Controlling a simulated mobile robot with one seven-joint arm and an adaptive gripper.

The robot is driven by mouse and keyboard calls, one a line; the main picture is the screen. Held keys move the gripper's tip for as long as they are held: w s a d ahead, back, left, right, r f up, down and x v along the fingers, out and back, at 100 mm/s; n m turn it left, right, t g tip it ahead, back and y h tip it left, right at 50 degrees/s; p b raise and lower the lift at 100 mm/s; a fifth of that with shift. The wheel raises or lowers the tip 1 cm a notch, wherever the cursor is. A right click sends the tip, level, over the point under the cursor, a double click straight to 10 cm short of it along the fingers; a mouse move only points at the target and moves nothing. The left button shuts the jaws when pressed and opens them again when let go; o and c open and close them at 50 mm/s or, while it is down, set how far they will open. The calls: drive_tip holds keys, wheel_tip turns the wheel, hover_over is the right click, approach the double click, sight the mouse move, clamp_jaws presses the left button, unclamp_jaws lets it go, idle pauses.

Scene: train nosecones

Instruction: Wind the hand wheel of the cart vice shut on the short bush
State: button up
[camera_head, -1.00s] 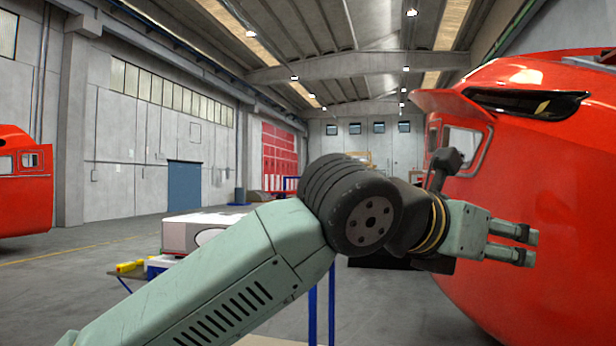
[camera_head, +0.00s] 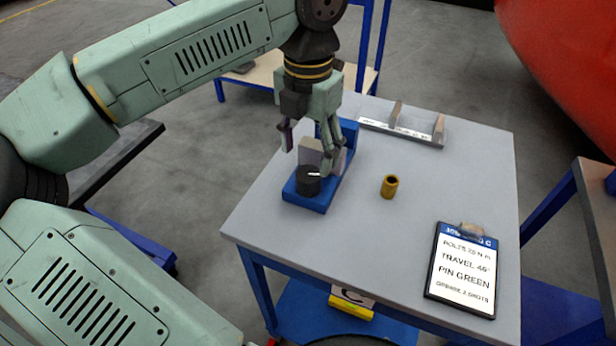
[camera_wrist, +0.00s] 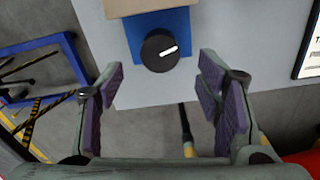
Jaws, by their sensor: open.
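The cart vice (camera_head: 318,199) has a blue base and a pale jaw block. It sits near the left edge of the grey cart top. Its hand wheel (camera_head: 308,180) is a black knob with a white mark; the knob also shows in the wrist view (camera_wrist: 159,50). My gripper (camera_head: 312,150) is open, pointing down over the vice. In the wrist view, the wheel lies ahead of the gap between the fingers, not gripped. A short brass-coloured bush (camera_head: 389,187) stands on the cart top right of the vice, apart from it. My gripper partly hides the jaws, so their contents cannot be told.
A grey rack with two uprights (camera_head: 403,127) stands at the cart's back. A clipboard (camera_head: 463,270) lies at the front right. The cart top (camera_head: 340,245) is clear in front. A red train nosecone (camera_head: 568,60) stands at the far right.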

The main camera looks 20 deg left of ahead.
sight(308, 174)
wheel_tip(308, 174, down, 7)
drive_tip(key=b, duration=0.3)
drive_tip(key=shift+r, duration=0.1)
drive_tip(key=c, duration=1.2)
